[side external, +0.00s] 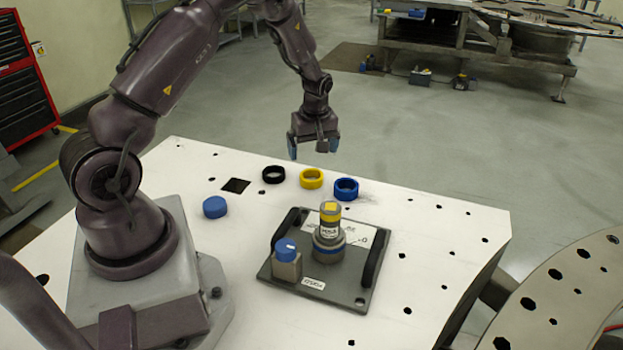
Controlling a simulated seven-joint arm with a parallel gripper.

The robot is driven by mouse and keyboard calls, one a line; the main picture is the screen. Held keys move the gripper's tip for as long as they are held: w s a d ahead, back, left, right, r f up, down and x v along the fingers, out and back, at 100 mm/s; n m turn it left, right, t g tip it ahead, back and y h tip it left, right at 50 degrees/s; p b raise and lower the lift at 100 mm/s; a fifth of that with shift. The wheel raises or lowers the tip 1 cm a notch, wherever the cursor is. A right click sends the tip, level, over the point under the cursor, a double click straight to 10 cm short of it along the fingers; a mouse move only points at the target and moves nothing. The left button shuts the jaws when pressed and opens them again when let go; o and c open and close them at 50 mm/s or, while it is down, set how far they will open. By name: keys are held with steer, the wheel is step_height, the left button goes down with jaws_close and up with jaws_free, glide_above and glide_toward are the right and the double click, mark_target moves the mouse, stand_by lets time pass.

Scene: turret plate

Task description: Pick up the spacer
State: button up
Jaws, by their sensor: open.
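I cannot tell for sure which part is the spacer; several small round parts lie on the white table. A black ring (273,174), a yellow ring (312,179) and a blue ring (346,189) lie in a row near the far edge. A solid blue disc (215,207) lies to the left, nearer my base. My gripper (314,150) is open and empty, pointing down. It appears above the ring row, near the yellow ring in the picture; its exact height and depth are unclear.
A dark plate (325,284) with two black handles sits on the white table (440,220). It carries a stacked cylinder with a yellow top (330,211) and a block with a blue knob (286,250). A square hole (236,186) lies left of the rings. The table's right part is clear.

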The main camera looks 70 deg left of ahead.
mark_target(312, 174)
steer(key=f, duration=0.5)
steer(key=a+f, duration=0.1)
steer(key=f, duration=0.2)
steer(key=shift+w+f, duration=0.15)
steer(key=shift+f, duration=0.2)
steer(key=c, duration=1)
steer(key=shift+r, duration=0.1)
